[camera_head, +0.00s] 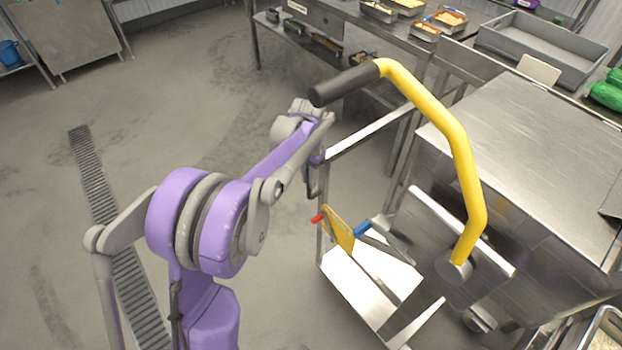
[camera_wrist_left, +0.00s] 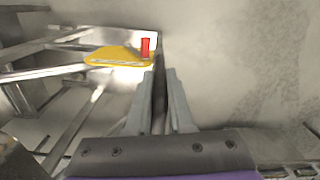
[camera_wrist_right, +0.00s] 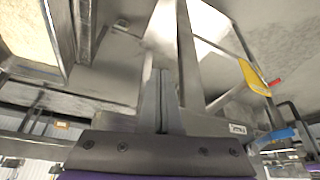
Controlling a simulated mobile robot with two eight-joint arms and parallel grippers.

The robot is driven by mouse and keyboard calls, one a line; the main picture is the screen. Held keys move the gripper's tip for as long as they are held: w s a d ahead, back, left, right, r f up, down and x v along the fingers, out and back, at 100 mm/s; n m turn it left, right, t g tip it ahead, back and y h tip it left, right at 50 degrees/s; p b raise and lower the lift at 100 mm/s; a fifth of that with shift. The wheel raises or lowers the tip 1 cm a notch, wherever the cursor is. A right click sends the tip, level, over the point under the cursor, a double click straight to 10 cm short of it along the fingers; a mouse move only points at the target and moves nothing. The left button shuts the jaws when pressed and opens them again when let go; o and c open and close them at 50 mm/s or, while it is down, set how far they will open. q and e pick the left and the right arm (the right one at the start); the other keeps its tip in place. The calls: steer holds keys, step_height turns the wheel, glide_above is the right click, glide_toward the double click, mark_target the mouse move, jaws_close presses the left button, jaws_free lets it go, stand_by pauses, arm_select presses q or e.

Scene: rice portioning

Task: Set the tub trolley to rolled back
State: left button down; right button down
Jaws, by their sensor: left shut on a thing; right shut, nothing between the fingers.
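The tub trolley is a bare metal frame with a pale lower shelf (camera_head: 345,285) and a top rail (camera_head: 372,132), standing beside the steel unit in the head view. My left gripper (camera_head: 316,185) is at the trolley's left upright. In the left wrist view the fingers (camera_wrist_left: 160,98) are closed around a thin upright bar of the frame (camera_wrist_left: 160,62). In the right wrist view my right gripper (camera_wrist_right: 161,105) is shut and empty, with metal frame bars behind it. I cannot make out the right gripper in the head view.
A yellow lever (camera_head: 455,140) with a black grip arches over the trolley. A yellow plate (camera_head: 340,230) with red and blue ends is low by the frame. The steel unit (camera_head: 535,150) blocks the right. Open floor (camera_head: 190,110) with a drain grate (camera_head: 95,180) lies left.

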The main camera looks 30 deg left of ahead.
arm_select(q)
steer(key=shift+a, duration=0.2)
steer(key=c, duration=0.8)
jaws_free()
steer(key=shift+w+a, duration=0.1)
steer(key=shift+r, duration=0.1)
step_height(320, 180, up, 11)
steer(key=shift+f+p, duration=0.15)
steer(key=shift+p, duration=0.25)
steer(key=s+d+f+n+t+p, duration=0.1)
steer(key=s+d+t+p, duration=0.1)
steer(key=s+d, duration=0.5)
steer(key=s+d+f+t+p, duration=0.1)
steer(key=s+d, duration=0.6)
steer(key=s, duration=0.7)
steer(key=shift+s+d+f+n+t+p, duration=0.25)
steer(key=shift+s+d+n+t+p, duration=0.25)
steer(key=shift+t, duration=0.7)
